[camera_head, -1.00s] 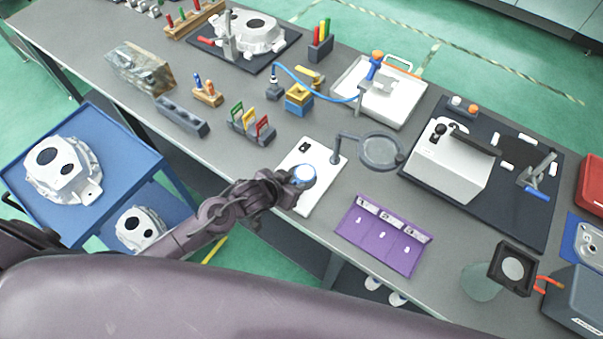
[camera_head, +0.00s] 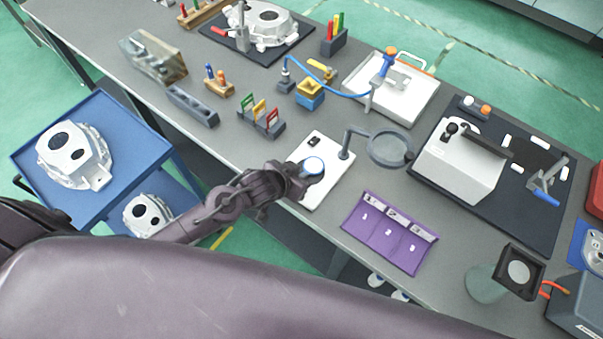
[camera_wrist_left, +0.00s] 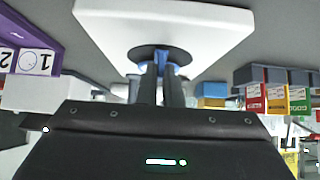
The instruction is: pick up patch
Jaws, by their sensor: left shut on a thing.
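A dark round shape (camera_wrist_left: 160,54) surrounds the fingertips against the white board. I take the held blue part to be the patch, but the fingers hide most of it. I cannot tell whether it touches the board. My right gripper is not in view.
A small black item (camera_head: 314,142) lies on the board's far end. A magnifier on a stand (camera_head: 390,150) is right of the board. A purple holder (camera_head: 390,232) lies to the front right. Coloured cards in a rack (camera_head: 262,120) stand to the left. A blue cart (camera_head: 150,150) is farther left.

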